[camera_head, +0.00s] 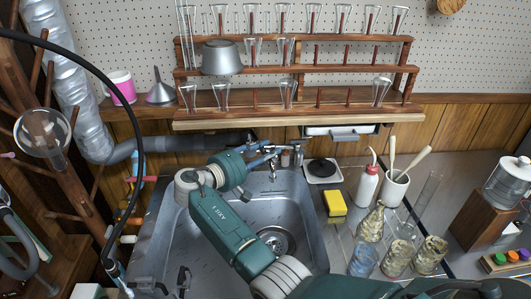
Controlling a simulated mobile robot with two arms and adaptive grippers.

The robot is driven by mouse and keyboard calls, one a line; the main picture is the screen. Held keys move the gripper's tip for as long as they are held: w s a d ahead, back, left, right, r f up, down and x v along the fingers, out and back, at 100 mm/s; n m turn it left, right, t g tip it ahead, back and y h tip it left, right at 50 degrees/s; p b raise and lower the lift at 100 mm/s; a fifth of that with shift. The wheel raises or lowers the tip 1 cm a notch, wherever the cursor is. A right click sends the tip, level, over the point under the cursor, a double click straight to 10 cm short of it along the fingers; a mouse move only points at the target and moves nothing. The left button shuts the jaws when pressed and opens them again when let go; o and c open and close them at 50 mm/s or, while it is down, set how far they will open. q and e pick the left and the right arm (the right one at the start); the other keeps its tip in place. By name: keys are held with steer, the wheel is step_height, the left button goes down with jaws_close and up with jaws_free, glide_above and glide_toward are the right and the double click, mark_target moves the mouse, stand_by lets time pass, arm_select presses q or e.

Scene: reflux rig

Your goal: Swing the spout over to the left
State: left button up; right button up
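The faucet with its spout (272,172) stands at the back edge of the metal sink (308,225). The spout's exact direction is hard to make out. My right arm reaches across the sink from the lower right. Its gripper (262,156) is at the faucet, just beyond the green wrist. The fingers are small and overlap the faucet parts, so I cannot tell whether they are shut or touching the spout. Dark finger-like parts at the bottom left, over the sink's front edge, look like my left gripper (170,284); its opening is unclear.
A wooden rack (295,120) of glassware stands behind the sink. To the right are a yellow sponge (335,204), a wash bottle (367,187), a white mortar (395,188) and several glass vessels. A black hose (140,130) and a silver duct (80,75) run on the left.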

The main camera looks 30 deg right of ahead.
steer(key=shift+a, duration=0.15)
arm_select(q)
steer(key=shift+w, duration=0.25)
arm_select(e)
steer(key=v, duration=0.7)
steer(key=shift+s, duration=0.1)
steer(key=shift+c, duration=0.2)
